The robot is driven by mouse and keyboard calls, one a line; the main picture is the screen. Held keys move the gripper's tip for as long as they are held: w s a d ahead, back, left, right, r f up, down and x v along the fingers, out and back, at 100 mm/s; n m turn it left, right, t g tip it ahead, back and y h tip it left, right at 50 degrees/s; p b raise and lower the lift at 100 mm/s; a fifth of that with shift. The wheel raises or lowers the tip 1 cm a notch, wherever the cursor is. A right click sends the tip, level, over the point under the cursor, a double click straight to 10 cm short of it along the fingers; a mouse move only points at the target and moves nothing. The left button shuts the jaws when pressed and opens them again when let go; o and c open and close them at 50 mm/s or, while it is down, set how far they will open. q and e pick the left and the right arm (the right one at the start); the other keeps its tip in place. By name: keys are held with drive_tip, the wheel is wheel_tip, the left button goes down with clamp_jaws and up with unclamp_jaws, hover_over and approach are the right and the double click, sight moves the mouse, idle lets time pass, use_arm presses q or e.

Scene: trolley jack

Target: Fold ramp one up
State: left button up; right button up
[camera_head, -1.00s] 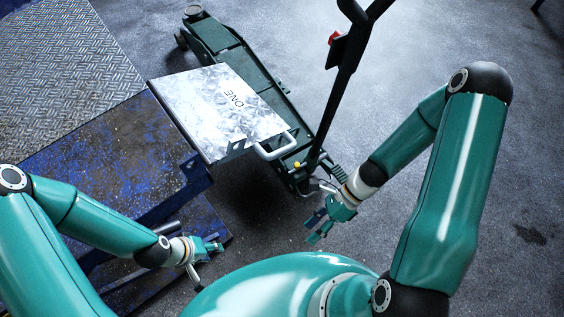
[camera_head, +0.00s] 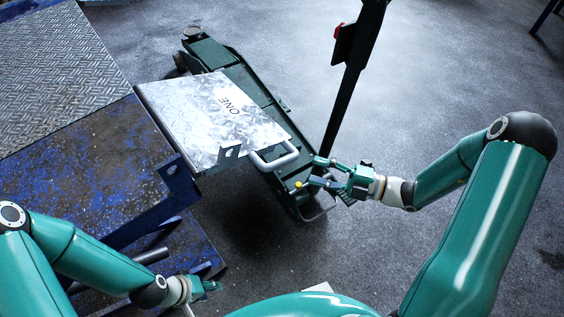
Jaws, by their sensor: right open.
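Ramp one (camera_head: 203,117) is a silvery metal plate marked "ONE". It lies roughly flat, jutting from the blue platform over part of the trolley jack. A pale loop handle (camera_head: 275,158) sticks out at its near right corner. My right gripper (camera_head: 315,171) is open and empty, its fingers pointing left, just right of the loop handle and apart from it in the picture. My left gripper (camera_head: 211,288) is low at the left, by the platform's near edge; its fingers are too small and partly hidden to tell their state.
The dark green trolley jack (camera_head: 222,56) stands under and behind the ramp, its black upright handle (camera_head: 352,85) rising beyond my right gripper. The blue platform (camera_head: 95,165) with a tread plate (camera_head: 50,70) fills the left. The floor (camera_head: 440,80) at right is clear.

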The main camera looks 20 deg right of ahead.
sight(282, 162)
drive_tip(key=b+x, duration=0.1)
drive_tip(key=x, duration=0.9)
clamp_jaws()
